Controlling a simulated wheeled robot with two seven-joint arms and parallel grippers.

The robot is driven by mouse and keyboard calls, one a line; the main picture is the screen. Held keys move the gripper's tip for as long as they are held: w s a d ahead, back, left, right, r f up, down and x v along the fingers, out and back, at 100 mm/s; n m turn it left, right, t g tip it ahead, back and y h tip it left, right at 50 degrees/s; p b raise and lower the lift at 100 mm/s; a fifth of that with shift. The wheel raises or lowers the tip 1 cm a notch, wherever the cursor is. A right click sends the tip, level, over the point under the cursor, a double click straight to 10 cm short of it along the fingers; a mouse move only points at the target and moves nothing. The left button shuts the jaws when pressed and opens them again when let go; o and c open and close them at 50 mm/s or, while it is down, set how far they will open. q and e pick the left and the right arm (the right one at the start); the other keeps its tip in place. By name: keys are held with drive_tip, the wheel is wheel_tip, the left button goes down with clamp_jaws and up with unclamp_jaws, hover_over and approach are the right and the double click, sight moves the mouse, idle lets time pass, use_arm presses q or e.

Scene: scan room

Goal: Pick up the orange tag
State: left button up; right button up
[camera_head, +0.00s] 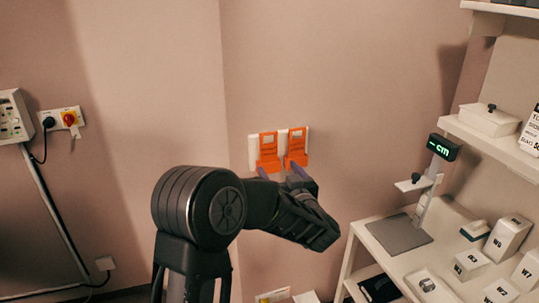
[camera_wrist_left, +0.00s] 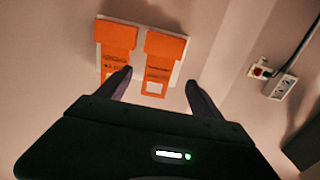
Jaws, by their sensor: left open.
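Two orange tags hang side by side on white plates on the wall: a left tag (camera_head: 268,146) and a right tag (camera_head: 296,142) in the head view. The left wrist view appears turned over and shows one tag (camera_wrist_left: 115,43) at left and another (camera_wrist_left: 163,50) at right. My left gripper (camera_head: 279,169) is open and empty, just below the tags in the head view. In the left wrist view its fingers (camera_wrist_left: 158,76) are spread on either side of the right-hand tag's end; contact cannot be told. My right gripper is not in view.
A white shelf unit at right holds a height gauge with a lit display (camera_head: 444,147), a grey plate (camera_head: 399,234) and several white blocks. A wall socket with a red-and-yellow switch (camera_head: 69,118) and cables is at left. The wall around the tags is clear.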

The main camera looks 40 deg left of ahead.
sight(269, 155)
use_arm(q)
drive_tip(key=x, duration=0.2)
drive_tip(key=shift+w+a, duration=0.15)
drive_tip(key=shift+a, duration=0.1)
drive_tip(key=shift+w+a+r+p, duration=0.15)
drive_tip(key=shift+w+a+p, duration=0.15)
drive_tip(key=shift+p, duration=0.3)
drive_tip(key=p+x, duration=0.1)
drive_tip(key=x, duration=0.2)
drive_tip(key=shift+a, duration=0.3)
drive_tip(key=shift+w+a, duration=0.3)
drive_tip(key=shift+c, duration=0.5)
